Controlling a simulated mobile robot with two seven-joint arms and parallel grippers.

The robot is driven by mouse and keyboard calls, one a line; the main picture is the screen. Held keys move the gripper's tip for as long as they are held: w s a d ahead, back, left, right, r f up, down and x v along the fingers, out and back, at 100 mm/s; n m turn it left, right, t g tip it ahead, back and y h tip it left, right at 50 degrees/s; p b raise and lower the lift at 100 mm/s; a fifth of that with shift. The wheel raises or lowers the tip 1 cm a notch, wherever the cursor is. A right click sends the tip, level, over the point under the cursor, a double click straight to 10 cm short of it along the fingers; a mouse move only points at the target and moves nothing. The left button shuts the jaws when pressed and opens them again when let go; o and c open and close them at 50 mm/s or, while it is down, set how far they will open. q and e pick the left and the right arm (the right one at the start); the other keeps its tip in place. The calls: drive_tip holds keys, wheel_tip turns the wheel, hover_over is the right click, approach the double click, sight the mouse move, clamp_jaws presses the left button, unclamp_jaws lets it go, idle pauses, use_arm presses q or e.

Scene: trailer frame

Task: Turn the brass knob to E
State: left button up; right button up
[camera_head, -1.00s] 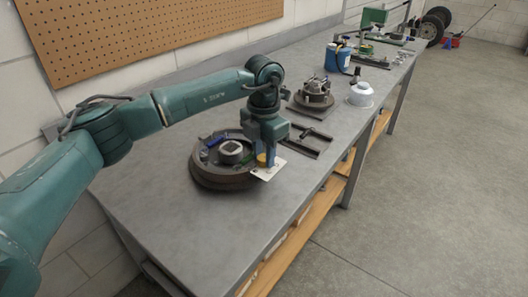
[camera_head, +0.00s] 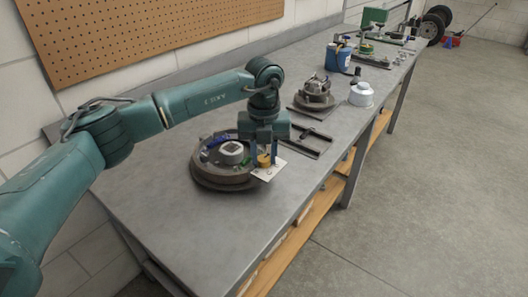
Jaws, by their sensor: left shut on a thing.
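The brass knob (camera_head: 263,160) is a small yellow cylinder at the right edge of a round dark turntable-like base on the grey bench. A white card (camera_head: 268,173) with small dark marks lies at its foot; the letters are too small to read. My left gripper (camera_head: 264,158) points down over the knob and is shut on it, one finger on each side. Which mark the knob points to cannot be told. My right gripper is not in view.
The round base (camera_head: 222,184) carries a grey hub (camera_head: 231,149) and a blue-handled piece (camera_head: 216,141). The bench's near part is clear.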

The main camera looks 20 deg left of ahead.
sight(264, 158)
use_arm(q)
drive_tip(key=shift+r+n, duration=0.1)
drive_tip(key=shift+n, duration=0.5)
drive_tip(key=o, duration=1)
wheel_tip(264, 158, up, 13)
drive_tip(key=shift+r, duration=0.1)
idle(0.3)
